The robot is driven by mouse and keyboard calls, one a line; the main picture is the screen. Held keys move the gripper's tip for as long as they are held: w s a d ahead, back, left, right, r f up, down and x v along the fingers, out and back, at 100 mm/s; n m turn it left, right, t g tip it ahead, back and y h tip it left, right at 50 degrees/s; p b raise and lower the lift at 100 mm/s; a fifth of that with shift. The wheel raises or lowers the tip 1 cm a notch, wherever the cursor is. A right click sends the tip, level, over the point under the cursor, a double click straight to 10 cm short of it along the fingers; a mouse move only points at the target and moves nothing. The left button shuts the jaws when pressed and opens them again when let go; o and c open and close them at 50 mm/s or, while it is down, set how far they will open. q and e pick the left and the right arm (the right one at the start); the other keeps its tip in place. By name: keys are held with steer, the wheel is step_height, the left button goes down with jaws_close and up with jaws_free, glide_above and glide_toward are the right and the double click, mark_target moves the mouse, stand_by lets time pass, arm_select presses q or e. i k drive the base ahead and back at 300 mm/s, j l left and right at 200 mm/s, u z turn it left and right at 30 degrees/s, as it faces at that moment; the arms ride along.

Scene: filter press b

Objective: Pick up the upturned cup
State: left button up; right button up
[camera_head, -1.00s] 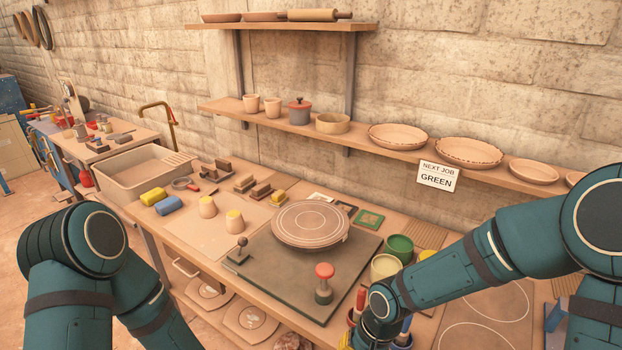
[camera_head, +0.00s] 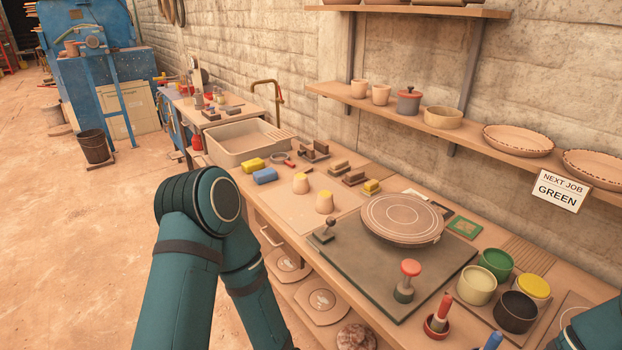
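The farther cup (camera_head: 301,184) is beside the sponges, and the nearer cup (camera_head: 324,203) is close to the lever on the dark slab. Neither is held. My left arm comes down in front of the bench edge, left of the cups, and its gripper is out of the picture. Only a bit of my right arm shows at the lower right corner, and its gripper is also out of view.
The turntable (camera_head: 402,219) and a red knob (camera_head: 410,268) are on the dark slab. Paint pots, including a green pot (camera_head: 496,262), stand at the right. A sink (camera_head: 238,141) and blue sponge (camera_head: 264,175) lie left. A shelf (camera_head: 400,108) overhangs the back.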

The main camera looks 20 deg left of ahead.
mark_target(301, 187)
steer(key=j+z, duration=0.1)
steer(key=z, duration=0.45)
steer(key=i+j+z, duration=0.1)
steer(key=j+z, duration=0.8)
steer(key=j, duration=0.4)
steer(key=k+j+z, duration=0.2)
steer(key=j, duration=0.8)
steer(key=k+j, duration=0.1)
steer(key=j, duration=0.4)
steer(key=z, duration=0.05)
